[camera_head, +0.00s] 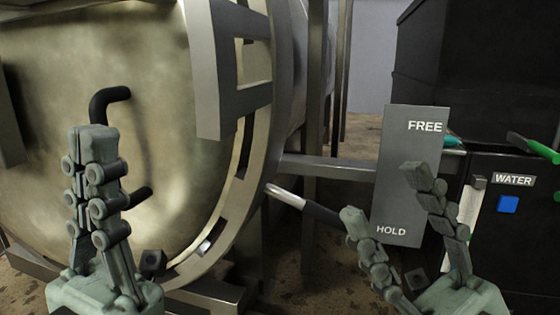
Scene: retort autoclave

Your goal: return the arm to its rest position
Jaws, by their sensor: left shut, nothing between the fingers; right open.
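My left gripper (97,140) is at the lower left, pointing up, with its fingers shut together and empty. It stands in front of the round metal autoclave door (165,110) and covers part of the black bent door handle (110,95). My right gripper (385,195) is at the lower right with its fingers spread open. A lever with a silver tip and dark shaft (300,201) points left from beside the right gripper's left finger, which hides its far end. I cannot tell whether they touch.
A grey panel marked FREE and HOLD (400,150) stands behind the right gripper. A black cabinet has a WATER label (513,180), a blue button (508,204) and a green-handled part (535,147). A metal frame (225,75) rings the door. Brown floor (325,250) shows between.

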